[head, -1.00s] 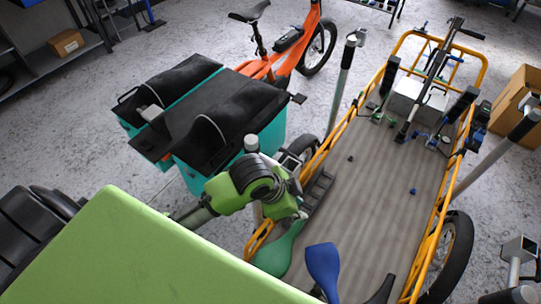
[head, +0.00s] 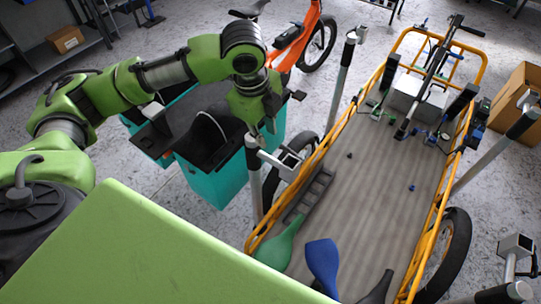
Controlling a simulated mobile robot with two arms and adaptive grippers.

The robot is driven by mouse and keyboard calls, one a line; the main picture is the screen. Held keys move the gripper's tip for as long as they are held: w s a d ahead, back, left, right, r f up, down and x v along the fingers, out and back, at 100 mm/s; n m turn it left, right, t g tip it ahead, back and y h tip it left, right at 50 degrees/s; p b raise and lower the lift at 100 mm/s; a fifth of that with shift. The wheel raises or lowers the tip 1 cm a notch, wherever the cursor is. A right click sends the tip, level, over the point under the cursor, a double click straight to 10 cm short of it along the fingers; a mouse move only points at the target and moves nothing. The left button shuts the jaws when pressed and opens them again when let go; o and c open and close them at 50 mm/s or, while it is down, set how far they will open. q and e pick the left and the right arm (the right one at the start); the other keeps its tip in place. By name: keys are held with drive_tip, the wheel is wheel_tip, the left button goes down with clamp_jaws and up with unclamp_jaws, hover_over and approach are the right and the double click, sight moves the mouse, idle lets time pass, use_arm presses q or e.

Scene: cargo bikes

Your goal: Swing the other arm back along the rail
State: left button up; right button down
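The cargo bike's long grey bed (head: 375,185) runs away from me between yellow rails (head: 327,148). Beside the left rail stands a grey post (head: 255,185) with a bracket (head: 287,160) at its top reaching toward the rail. My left gripper (head: 262,128) points down just above this post's top. Its fingertips are small and partly hidden against the dark bags, so I cannot tell its opening or whether it touches the post. Another upright post (head: 340,85) stands farther along the left rail. My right gripper is not in view.
Teal and black bags (head: 215,180) stand left of the post, below my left arm. On the bed's near end lie a green paddle-shaped piece (head: 277,247) and a blue one (head: 323,262). More posts (head: 497,150) stand on the right. An orange bike (head: 302,45) is behind.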

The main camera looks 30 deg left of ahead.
sight(271, 159)
use_arm(q)
drive_tip(key=x, duration=0.6)
drive_tip(key=p+x, duration=0.1)
drive_tip(key=x, duration=0.6)
drive_tip(key=shift+a+f+p, duration=0.2)
drive_tip(key=shift+f+p, duration=0.1)
clamp_jaws()
